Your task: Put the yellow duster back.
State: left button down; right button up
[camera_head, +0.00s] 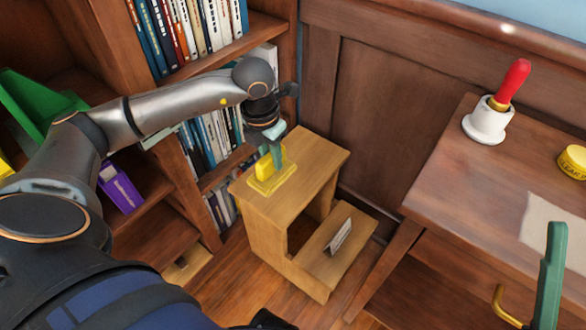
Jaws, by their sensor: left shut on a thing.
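The yellow duster (264,167) is on the top of a small wooden step stool (318,152), between the bookcase and the desk. Its upright yellow part stands over a flat, wider yellow base; I cannot tell whether the base is a separate piece. My left gripper (271,152) comes down from above with green fingers shut on the upright part. The fingers hide some of it. A green finger-like part at the lower right edge (551,275) looks like my right gripper, mostly out of frame, with its opening not visible.
A bookcase with several books (190,35) stands behind my left arm. A purple box (119,187) and a green object (38,105) are at left. A small card (339,235) stands on the stool's lower step.

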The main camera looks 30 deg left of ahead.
pick_arm(q)
jog(key=w+a+f+b, duration=0.1)
jog(key=w+f+b, duration=0.1)
jog(key=w+f, duration=0.2)
jog(key=w+a+f+b, duration=0.1)
jog(key=w+f+b, duration=0.2)
jog(key=w+f, duration=0.1)
jog(key=w+a+f+b, duration=0.1)
jog(key=w+f+b, duration=0.1)
jog(key=w+f, duration=0.3)
jog(key=shift+w+b, duration=0.2)
jog(key=shift+b, duration=0.15)
jog(key=shift+r, duration=0.1)
pick_arm(e)
notch_tip(320, 180, down, 8)
jog(key=shift+w+a+f, duration=0.15)
jog(key=shift+a+f, duration=0.05)
jog(key=shift+a, duration=0.25)
